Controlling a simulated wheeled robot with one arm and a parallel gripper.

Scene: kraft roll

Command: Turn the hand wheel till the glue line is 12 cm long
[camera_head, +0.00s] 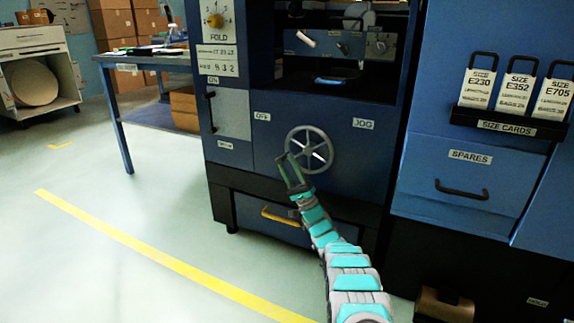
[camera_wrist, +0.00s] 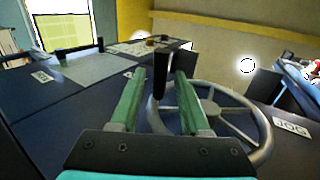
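The hand wheel (camera_head: 309,150) is a grey spoked wheel on the blue machine's front, left of the JOG label. It also shows in the wrist view (camera_wrist: 211,108), with a black upright handle (camera_wrist: 160,88) at its left rim. My gripper (camera_head: 286,157) is at the wheel's left side. In the wrist view its two green fingers (camera_wrist: 160,75) are apart, one on each side of the black handle, with a gap showing beside it. Whether either finger touches the handle lower down I cannot tell. I cannot make out a glue line.
The machine has an open recess (camera_head: 335,75) above the wheel and a FOLD dial (camera_head: 215,20) at upper left. A drawer with a yellow handle (camera_head: 280,216) is below. A SPARES cabinet (camera_head: 465,175) stands to the right. The floor (camera_head: 100,260) at left is clear.

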